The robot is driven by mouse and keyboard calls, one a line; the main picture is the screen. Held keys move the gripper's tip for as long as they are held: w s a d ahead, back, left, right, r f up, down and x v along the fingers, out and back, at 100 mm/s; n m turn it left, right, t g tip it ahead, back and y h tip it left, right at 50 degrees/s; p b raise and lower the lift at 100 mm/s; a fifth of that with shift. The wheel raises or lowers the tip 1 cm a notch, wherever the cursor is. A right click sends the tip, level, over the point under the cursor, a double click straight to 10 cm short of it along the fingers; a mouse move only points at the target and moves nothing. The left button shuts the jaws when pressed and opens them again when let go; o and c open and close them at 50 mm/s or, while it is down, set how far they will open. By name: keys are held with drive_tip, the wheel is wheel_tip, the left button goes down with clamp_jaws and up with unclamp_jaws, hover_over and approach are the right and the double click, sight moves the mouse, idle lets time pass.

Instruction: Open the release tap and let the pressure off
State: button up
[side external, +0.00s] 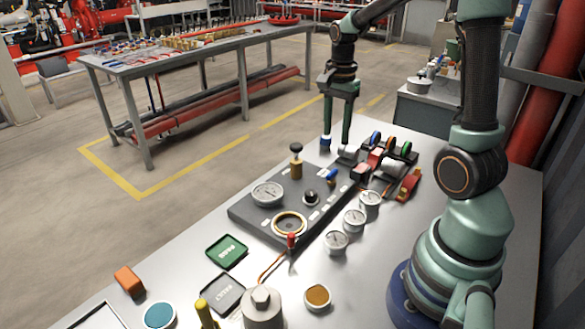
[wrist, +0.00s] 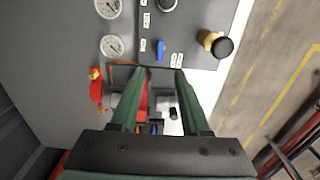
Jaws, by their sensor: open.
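The dark grey pump panel (side external: 262,222) lies on the metal bench. A small blue tap (side external: 331,176) stands near its far right edge; it also shows in the wrist view (wrist: 160,48), beside small white labels too small to read. I cannot tell for sure that this is the release tap, or how far it is turned. My gripper (side external: 338,138) points down beyond the panel's far right end, above the bench. In the wrist view my gripper (wrist: 160,75) is open and empty, its fingertips apart, with the blue tap just ahead of the gap and not between the fingers.
A brass post with a black knob (side external: 296,160), a gauge (side external: 268,193) and a black knob (side external: 310,198) stand on the panel. Loose gauges (side external: 337,241) lie beside it. Several coloured parts (side external: 378,158) crowd the bench right of my gripper. A red-tipped lever (side external: 291,241) stands in front.

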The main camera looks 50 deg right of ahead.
sight(332, 171)
wheel_tip(332, 171, down, 12)
drive_tip(key=shift+r, duration=0.2)
idle(0.4)
clamp_jaws()
